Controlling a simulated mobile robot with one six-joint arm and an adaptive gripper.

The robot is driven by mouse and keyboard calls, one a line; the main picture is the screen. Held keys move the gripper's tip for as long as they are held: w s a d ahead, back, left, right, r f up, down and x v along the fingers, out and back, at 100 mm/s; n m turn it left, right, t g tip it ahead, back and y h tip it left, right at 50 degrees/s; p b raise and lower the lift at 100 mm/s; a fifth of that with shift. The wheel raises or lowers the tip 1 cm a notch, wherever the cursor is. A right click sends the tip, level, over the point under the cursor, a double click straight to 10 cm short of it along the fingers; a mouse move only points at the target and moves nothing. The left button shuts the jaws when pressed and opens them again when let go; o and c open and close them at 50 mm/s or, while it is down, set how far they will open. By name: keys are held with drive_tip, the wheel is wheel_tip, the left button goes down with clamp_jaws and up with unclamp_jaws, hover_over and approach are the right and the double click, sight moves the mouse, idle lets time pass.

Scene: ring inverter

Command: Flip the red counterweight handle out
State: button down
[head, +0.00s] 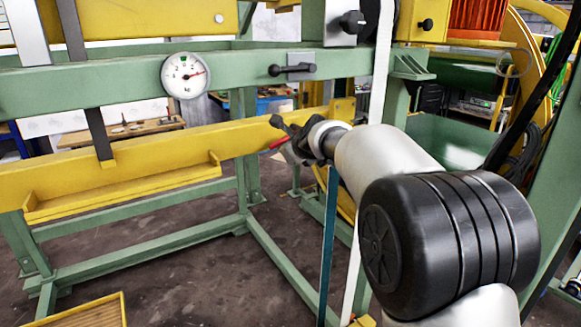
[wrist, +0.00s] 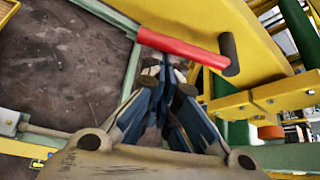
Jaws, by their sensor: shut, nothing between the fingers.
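The red counterweight handle (wrist: 182,49) shows in the wrist view as a red bar in front of a yellow beam. Its right end meets a dark cylindrical piece (wrist: 229,55). In the head view only a short red part of the handle (head: 279,143) shows beside my gripper (head: 284,136); the rest is hidden. In the wrist view my gripper (wrist: 165,62) is shut and empty, with its fingertips at the handle's left half. I cannot tell whether they touch it.
The yellow beam (head: 140,160) runs along the green frame (head: 130,87) behind my gripper. A round dial gauge (head: 185,75) and a black lever (head: 291,69) sit on the frame above. A yellow-edged tray (head: 95,315) is at lower left. Open floor lies below the beam.

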drive_tip(key=r+p, duration=0.2)
drive_tip(key=shift+s+a+m+y+p, duration=0.15)
drive_tip(key=shift+a+m+y+p, duration=0.15)
drive_tip(key=shift+a, duration=0.05)
drive_tip(key=shift+r, duration=0.1)
idle(0.4)
wheel_tip(320, 180, down, 5)
drive_tip(key=b, duration=0.4)
drive_tip(key=w+d+r+p+v, duration=0.1)
drive_tip(key=v, duration=1)
drive_tip(key=shift+d+p, duration=0.3)
drive_tip(key=shift+d, duration=0.05)
drive_tip(key=shift+w+f, duration=0.1)
